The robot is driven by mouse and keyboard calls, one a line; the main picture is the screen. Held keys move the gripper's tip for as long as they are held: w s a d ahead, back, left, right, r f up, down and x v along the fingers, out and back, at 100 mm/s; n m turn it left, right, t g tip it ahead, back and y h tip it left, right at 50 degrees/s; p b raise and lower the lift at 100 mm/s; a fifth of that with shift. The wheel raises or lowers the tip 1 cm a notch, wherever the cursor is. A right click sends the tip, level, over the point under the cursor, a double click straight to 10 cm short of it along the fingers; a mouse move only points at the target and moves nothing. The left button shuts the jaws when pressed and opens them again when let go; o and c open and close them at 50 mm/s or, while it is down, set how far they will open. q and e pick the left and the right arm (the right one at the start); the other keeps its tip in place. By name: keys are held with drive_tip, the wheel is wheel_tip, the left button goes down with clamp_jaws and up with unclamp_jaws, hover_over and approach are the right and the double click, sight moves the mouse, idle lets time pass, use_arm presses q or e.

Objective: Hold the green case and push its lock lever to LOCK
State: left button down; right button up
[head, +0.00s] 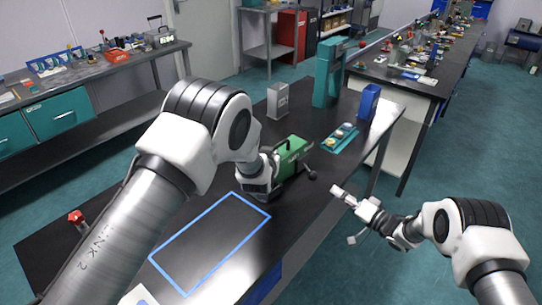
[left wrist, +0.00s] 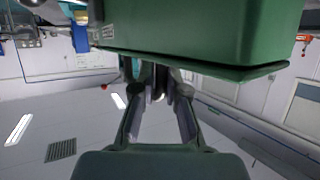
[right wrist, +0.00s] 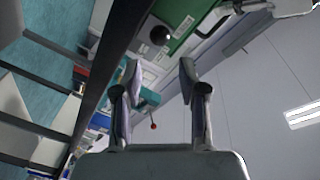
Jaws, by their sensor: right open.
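The green case (head: 292,155) stands on the black bench, with a dark carrying handle on top. Its lock lever ends in a dark round knob (head: 311,174) at the near right end; the knob also shows in the right wrist view (right wrist: 160,35). My left gripper (head: 266,178) is at the case's near left side. In the left wrist view its fingers (left wrist: 157,88) come close together on a dark part beside the green body; their tips are partly hidden. My right gripper (head: 338,190) is open and empty, right of the bench edge, apart from the knob. The lever's markings are not readable.
A blue outlined rectangle (head: 162,268) on the bench is empty. Behind the case stand a grey block (head: 277,101), a teal machine (head: 326,78), a teal tray with small round items (head: 342,139) and a blue stand (head: 369,101). A red-topped item (head: 76,217) is at left.

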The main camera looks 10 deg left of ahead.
drive_tip(key=c, duration=0.4)
drive_tip(key=shift+s+a, duration=0.1)
drive_tip(key=shift+a, duration=0.05)
clamp_jaws()
drive_tip(key=s+a+n, duration=0.1)
drive_tip(key=n, duration=0.2)
drive_tip(key=s+a+r+n+t, duration=0.1)
drive_tip(key=a+n, duration=0.1)
drive_tip(key=n, duration=0.1)
drive_tip(key=s+a+n+t, duration=0.1)
drive_tip(key=a+n, duration=0.1)
drive_tip(key=n, duration=0.1)
drive_tip(key=shift+r+h, duration=0.2)
drive_tip(key=shift+h, duration=0.2)
drive_tip(key=s+n, duration=0.1)
drive_tip(key=n, duration=0.2)
drive_tip(key=s+a+n+t+h, duration=0.1)
drive_tip(key=n, duration=0.2)
drive_tip(key=s+a+n+h, duration=0.1)
drive_tip(key=n, duration=0.2)
drive_tip(key=shift+s+r+t, duration=0.1)
drive_tip(key=shift+s+t, duration=0.2)
drive_tip(key=n, duration=0.1)
drive_tip(key=s+n+h, duration=0.1)
drive_tip(key=n, duration=0.2)
drive_tip(key=shift+s+n+h, duration=0.3)
